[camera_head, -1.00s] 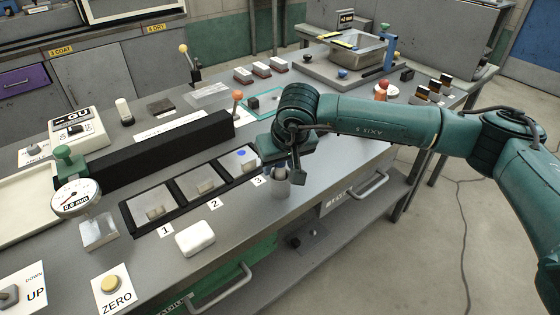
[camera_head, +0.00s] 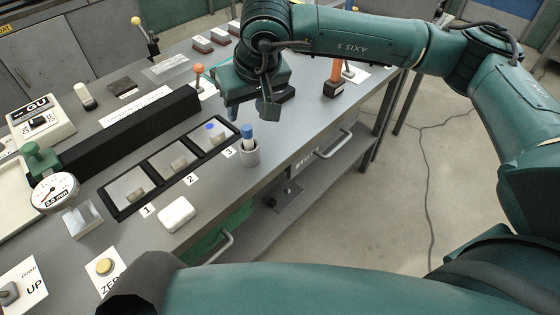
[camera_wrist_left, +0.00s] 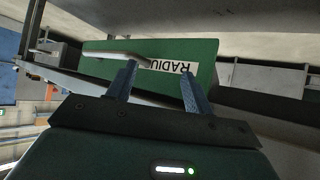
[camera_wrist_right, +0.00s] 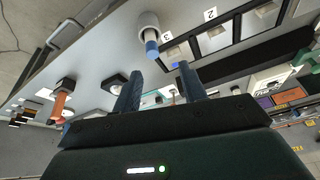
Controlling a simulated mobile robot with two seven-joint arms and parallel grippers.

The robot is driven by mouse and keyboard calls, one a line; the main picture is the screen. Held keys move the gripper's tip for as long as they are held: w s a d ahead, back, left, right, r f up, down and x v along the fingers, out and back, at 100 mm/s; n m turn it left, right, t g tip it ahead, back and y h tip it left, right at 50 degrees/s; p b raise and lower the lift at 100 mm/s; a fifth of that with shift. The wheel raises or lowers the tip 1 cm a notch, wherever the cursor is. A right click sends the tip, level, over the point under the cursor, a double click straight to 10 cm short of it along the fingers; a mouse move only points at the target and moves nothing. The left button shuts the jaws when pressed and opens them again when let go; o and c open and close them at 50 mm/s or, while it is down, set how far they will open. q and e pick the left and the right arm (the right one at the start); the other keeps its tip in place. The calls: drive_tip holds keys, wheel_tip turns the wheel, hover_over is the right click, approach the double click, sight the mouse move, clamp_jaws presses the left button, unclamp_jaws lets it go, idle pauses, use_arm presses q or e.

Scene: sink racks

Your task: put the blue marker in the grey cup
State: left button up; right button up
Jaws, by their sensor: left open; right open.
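The blue marker (camera_head: 247,133) stands upright in the grey cup (camera_head: 250,156) by the front edge of the bench, beside the label 3. Its blue end sticks out above the rim. The right wrist view also shows the marker (camera_wrist_right: 152,49) in the cup (camera_wrist_right: 148,24). My right gripper (camera_head: 249,111) is open and empty, above the bench behind the cup and apart from both. Its spread fingers (camera_wrist_right: 160,72) show in the right wrist view. My left gripper (camera_wrist_left: 158,72) is open and empty, facing a green drawer front below the bench top; the head view does not show its fingers.
A black tray with three numbered compartments (camera_head: 147,169) lies left of the cup, with a white block (camera_head: 177,214) in front. A long black bar (camera_head: 131,140) runs behind it. A dial gauge (camera_head: 54,192) stands at left. An orange-handled item (camera_head: 335,77) stands at right.

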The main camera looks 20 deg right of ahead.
drive_tip(key=s+a+f+m+g+y, duration=0.2)
drive_tip(key=s+a+m+g+y, duration=0.15)
drive_tip(key=s+a, duration=0.3)
drive_tip(key=s+a+f+m+g+y, duration=0.2)
drive_tip(key=s+a+y, duration=0.3)
drive_tip(key=a, duration=0.3)
drive_tip(key=s+a+r+m+y, duration=0.2)
drive_tip(key=a+r+m+y, duration=0.45)
drive_tip(key=m+y, duration=0.55)
drive_tip(key=w+d+f+m+t+h, duration=0.2)
drive_tip(key=d+f+m+t+h, duration=0.3)
drive_tip(key=m, duration=0.7)
drive_tip(key=w+d+f+m+t+h, duration=0.1)
drive_tip(key=w+d+m+t, duration=0.2)
drive_tip(key=m+t, duration=0.6)
drive_tip(key=w+d+f+m+t+h, duration=0.2)
drive_tip(key=d+m+t+h, duration=0.15)
drive_tip(key=m, duration=1.05)
drive_tip(key=s+d+f+m+g+h, duration=0.2)
drive_tip(key=s+d+f+m+h, duration=0.2)
drive_tip(key=f+m, duration=0.5)
drive_tip(key=s+d+f+m+g+h, duration=0.3)
drive_tip(key=s+d+f+m, duration=0.4)
drive_tip(key=f, duration=0.6)
drive_tip(key=shift+s+f+m+g+h, duration=0.15)
drive_tip(key=shift+s+m+g+h, duration=0.15)
drive_tip(key=shift+s+m+h, duration=0.5)
drive_tip(key=shift+w+m, duration=0.1)
drive_tip(key=shift+m, duration=0.15)
